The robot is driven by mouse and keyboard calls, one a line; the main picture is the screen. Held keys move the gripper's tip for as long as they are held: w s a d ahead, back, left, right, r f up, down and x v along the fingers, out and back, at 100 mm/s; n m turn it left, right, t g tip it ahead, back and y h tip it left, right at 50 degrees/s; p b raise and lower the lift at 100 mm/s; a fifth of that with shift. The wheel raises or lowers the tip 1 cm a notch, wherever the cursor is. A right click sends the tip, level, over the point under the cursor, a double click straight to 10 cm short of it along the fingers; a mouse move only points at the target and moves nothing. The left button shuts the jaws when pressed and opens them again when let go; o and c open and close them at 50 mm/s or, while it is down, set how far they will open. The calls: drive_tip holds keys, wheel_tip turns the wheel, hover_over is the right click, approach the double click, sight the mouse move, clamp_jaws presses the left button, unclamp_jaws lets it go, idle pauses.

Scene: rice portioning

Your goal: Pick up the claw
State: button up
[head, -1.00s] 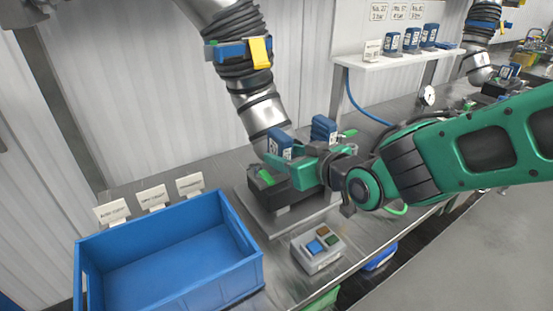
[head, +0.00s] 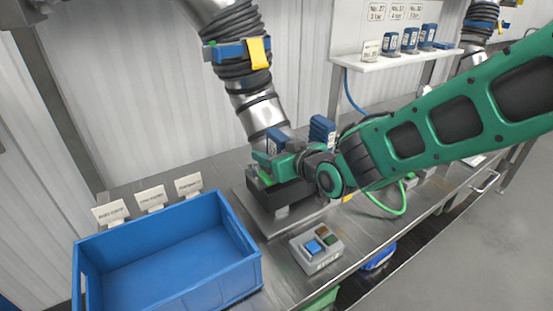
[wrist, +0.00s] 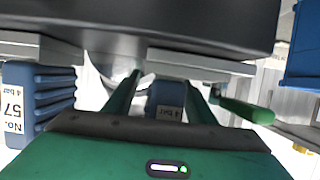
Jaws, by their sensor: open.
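Two blue claws with white labels stand at the dark workstation under the large hose. One claw (head: 277,141) is at my gripper (head: 268,158); the other claw (head: 321,131) stands to its right. In the wrist view, one blue claw (wrist: 164,96) with a "4 bar" label shows between the two green fingers of my gripper (wrist: 162,95), which are open. The fingers are on both sides of it; I cannot tell whether they touch it. A ribbed blue claw (wrist: 42,95) labelled "No. 57, 4 bar" is outside the fingers, at left.
A blue crate (head: 170,290) stands at front left, with small white signs (head: 150,197) behind it. A shelf (head: 395,60) with more blue claws is at the back. The large hose (head: 262,115) hangs close above.

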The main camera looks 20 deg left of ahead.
clamp_jaws()
drive_tip(key=shift+r, duration=0.1)
